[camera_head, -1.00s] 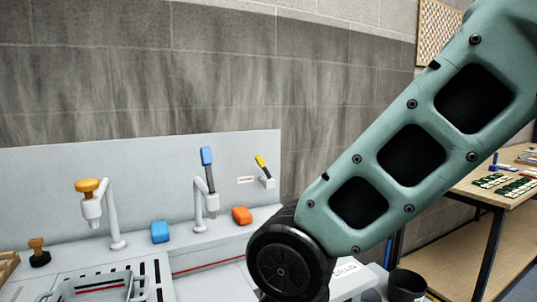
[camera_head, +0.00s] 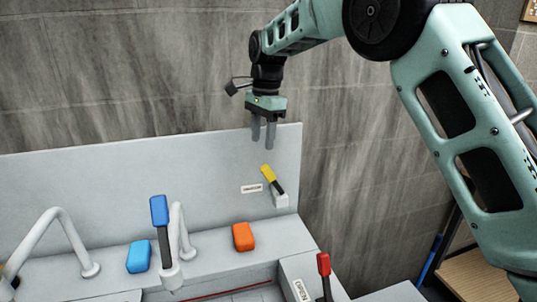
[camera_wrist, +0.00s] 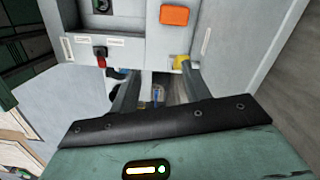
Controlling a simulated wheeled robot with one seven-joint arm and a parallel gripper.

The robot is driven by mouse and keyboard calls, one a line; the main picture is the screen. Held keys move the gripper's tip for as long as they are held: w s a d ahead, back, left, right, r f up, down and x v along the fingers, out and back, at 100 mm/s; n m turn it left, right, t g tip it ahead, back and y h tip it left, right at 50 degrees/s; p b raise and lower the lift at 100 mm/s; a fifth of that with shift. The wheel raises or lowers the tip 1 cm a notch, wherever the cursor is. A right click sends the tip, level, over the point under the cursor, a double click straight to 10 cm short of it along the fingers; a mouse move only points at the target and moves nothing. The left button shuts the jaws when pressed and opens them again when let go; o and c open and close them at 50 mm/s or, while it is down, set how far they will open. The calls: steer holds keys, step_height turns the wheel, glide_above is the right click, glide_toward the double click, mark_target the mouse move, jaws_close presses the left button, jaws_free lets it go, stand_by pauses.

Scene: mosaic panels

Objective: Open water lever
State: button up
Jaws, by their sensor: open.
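A yellow-tipped lever (camera_head: 272,179) is mounted on the right end of the upright back panel, beside a small label (camera_head: 252,188) too small to read. A blue-handled lever (camera_head: 159,213) stands on the faucet at the middle of the sink. A red-tipped lever (camera_head: 324,266) is at the front right by another label. My gripper (camera_head: 263,143) hangs fingers down above the yellow-tipped lever, apart from it, open and empty. In the wrist view, a yellow tip (camera_wrist: 181,62) shows by the right finger and a red tip (camera_wrist: 100,60) left of the fingers.
An orange block (camera_head: 243,236) and a blue block (camera_head: 138,256) lie on the sink ledge. A curved white spout (camera_head: 62,216) stands at left. The back panel (camera_head: 130,182) rises behind the ledge, with a grey wall beyond. Open air surrounds my gripper.

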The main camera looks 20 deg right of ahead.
mark_target(268, 171)
steer(key=w+d+r+m+h+p, duration=0.1)
steer(key=w+d+r+m+p, duration=0.15)
steer(key=w+m, duration=0.2)
steer(key=shift+n, duration=0.35)
steer(key=f+p, duration=0.2)
steer(key=f, duration=0.6)
steer(key=f+p, duration=0.2)
steer(key=f, duration=0.6)
steer(key=shift+w+d+f, duration=0.15)
steer(key=shift+d+f, duration=0.05)
steer(key=shift+f, duration=0.1)
jaws_close()
